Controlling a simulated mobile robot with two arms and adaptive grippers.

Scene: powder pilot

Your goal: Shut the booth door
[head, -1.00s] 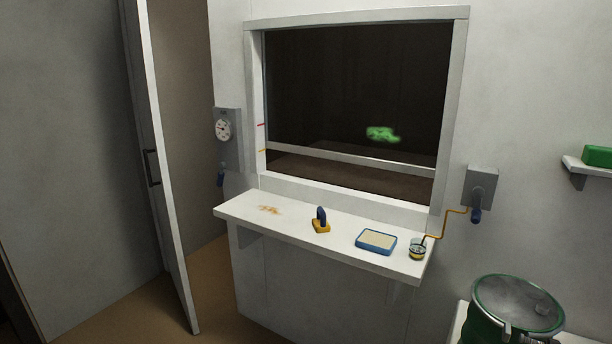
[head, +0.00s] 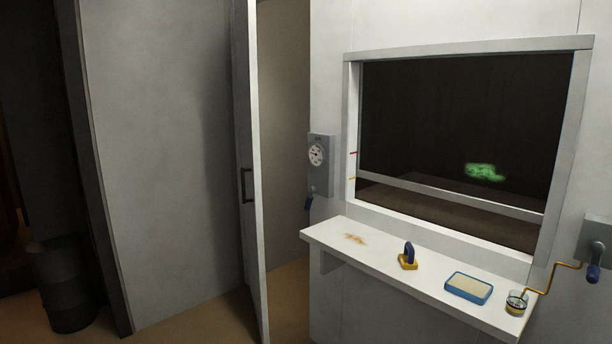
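The booth door (head: 251,120) is a tall pale grey panel seen nearly edge-on, left of the window. It stands ajar, with a gap showing the tan booth interior (head: 284,140) between it and the wall with the gauge. A dark bar handle (head: 247,186) sits on the door about halfway up. Neither of my grippers shows in the head view.
A white shelf (head: 330,236) juts out below the window (head: 450,120), holding a yellow-and-blue handled tool (head: 408,257), a blue-rimmed tray (head: 468,299) and a small jar (head: 516,303). A gauge box (head: 318,165) hangs beside the doorway. A dark drum (head: 66,285) stands far left.

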